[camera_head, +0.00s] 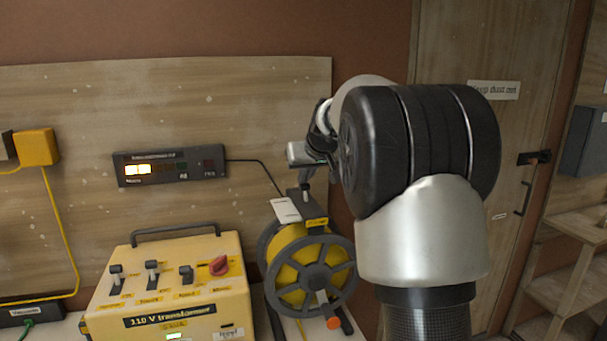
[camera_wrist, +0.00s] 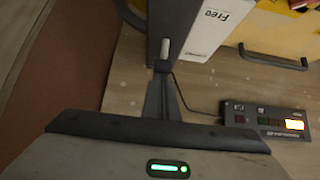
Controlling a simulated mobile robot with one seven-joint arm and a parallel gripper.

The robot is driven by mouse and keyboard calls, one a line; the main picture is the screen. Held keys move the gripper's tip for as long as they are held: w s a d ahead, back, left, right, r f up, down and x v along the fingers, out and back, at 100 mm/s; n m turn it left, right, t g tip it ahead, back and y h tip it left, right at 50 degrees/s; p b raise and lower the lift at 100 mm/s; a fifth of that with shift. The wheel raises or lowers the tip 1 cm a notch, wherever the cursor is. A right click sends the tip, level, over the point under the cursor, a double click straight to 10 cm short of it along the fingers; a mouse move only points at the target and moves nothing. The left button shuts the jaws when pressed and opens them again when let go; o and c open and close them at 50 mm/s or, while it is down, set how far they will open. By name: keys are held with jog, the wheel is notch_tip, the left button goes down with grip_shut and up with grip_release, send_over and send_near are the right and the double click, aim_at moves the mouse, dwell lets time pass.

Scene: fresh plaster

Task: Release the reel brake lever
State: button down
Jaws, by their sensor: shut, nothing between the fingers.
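The cable reel (camera_head: 306,268), with a yellow drum and grey spoked flanges, stands on the bench right of the transformer. A white plate (camera_head: 286,210) is at the top of its frame; in the wrist view this plate (camera_wrist: 205,30) reads "Free". A small pale pin (camera_wrist: 165,48), perhaps part of the brake lever, shows against a dark grey bar beside the plate. My gripper (camera_wrist: 161,68) is shut and empty, its tips close to the pin; I cannot tell whether they touch. In the head view my gripper (camera_head: 305,186) is just above the reel's top, and the lever is not clearly visible.
The yellow 110 V transformer (camera_head: 175,285) with switches and a red knob stands left of the reel. A dark display unit (camera_head: 170,166) with lit digits is on the wooden board, its cable running toward the reel. A door and shelves are at right.

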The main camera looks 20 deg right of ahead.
jog(key=shift+f+b, duration=0.15)
jog(key=shift+b, duration=0.35)
jog(key=shift+f+b, duration=0.15)
jog(key=shift+b, duration=0.35)
jog(key=shift+s+r+t+b, duration=0.25)
jog(key=shift+t+b, duration=0.05)
jog(key=shift+b, duration=0.05)
